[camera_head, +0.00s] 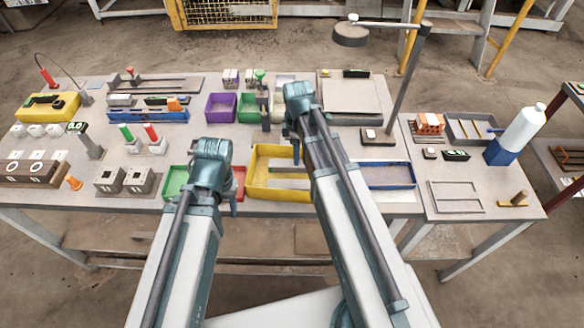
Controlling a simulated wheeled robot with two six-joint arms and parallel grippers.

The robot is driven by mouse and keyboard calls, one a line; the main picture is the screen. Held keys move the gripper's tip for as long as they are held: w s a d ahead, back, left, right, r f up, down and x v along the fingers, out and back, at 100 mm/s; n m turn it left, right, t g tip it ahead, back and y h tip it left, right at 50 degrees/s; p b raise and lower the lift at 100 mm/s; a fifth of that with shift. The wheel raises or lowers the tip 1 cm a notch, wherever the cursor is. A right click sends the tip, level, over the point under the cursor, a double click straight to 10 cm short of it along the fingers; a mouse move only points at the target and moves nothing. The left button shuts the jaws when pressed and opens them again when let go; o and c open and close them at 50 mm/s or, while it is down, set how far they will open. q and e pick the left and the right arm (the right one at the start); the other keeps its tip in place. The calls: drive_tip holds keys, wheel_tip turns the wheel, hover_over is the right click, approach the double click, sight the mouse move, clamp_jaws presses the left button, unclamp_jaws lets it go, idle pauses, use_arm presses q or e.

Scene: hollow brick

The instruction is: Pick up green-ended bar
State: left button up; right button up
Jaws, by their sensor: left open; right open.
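A small upright bar with a green end (126,133) stands in a light block left of centre on the table. A similar bar with a red end (151,133) stands just right of it. Another green-topped piece (260,75) is near the back middle; I cannot tell which one is the task's bar. My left gripper (231,204) is open at the table's front, over the green and red bins, apart from the green-ended bar. My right gripper (295,132) is open, further back, near the yellow tray. Their fingers are partly hidden by my wrists.
A yellow tray (254,180) and a green bin (176,176) line the front. A blue rack (136,116) lies left. A lamp post (405,85) rises at the right. A white bottle (524,125) stands on the right table.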

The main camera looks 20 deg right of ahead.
sight(292, 163)
drive_tip(key=f+b, duration=0.2)
drive_tip(key=a+f+b, duration=0.1)
drive_tip(key=f+b, duration=0.1)
drive_tip(key=f, duration=0.1)
drive_tip(key=shift+w+a, duration=0.15)
drive_tip(key=shift+r, duration=0.1)
clamp_jaws()
